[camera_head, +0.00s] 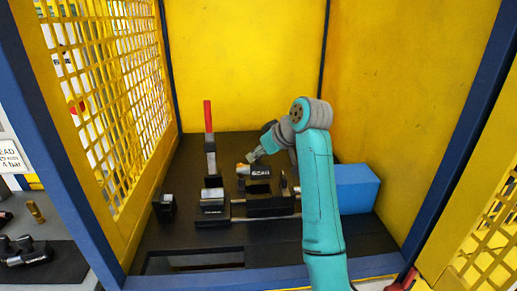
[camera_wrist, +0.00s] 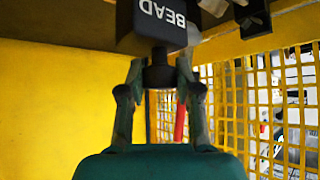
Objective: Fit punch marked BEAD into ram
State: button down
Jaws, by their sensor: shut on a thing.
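The dark punch block marked BEAD (camera_wrist: 160,22) fills the top middle of the wrist view, its lettering upside down. A short dark neck under it sits between the two fingers of my gripper (camera_wrist: 158,82), which are shut on it. In the head view a dark piece lettered BEAD (camera_head: 261,172) with an orange band shows just below the end of my arm. My gripper's fingertips are hard to make out there. The dark bench machine (camera_head: 265,205) lies in front of it. I cannot tell which part is the ram, or whether the punch touches it.
A red-handled lever (camera_head: 208,118) stands upright behind the machine. A small dark block (camera_head: 165,207) is at left and a blue box (camera_head: 357,189) at right. Yellow walls and mesh (camera_head: 105,100) enclose the bench. A slot (camera_head: 194,260) lies at the front.

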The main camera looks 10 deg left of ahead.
aim_at(259, 163)
jog(key=shift+f, duration=1.75)
jog(key=shift+f, duration=2.6)
dwell(0.5)
jog(key=c, duration=0.7)
grip_release()
jog(key=shift+f, duration=0.15)
jog(key=v, duration=1.2)
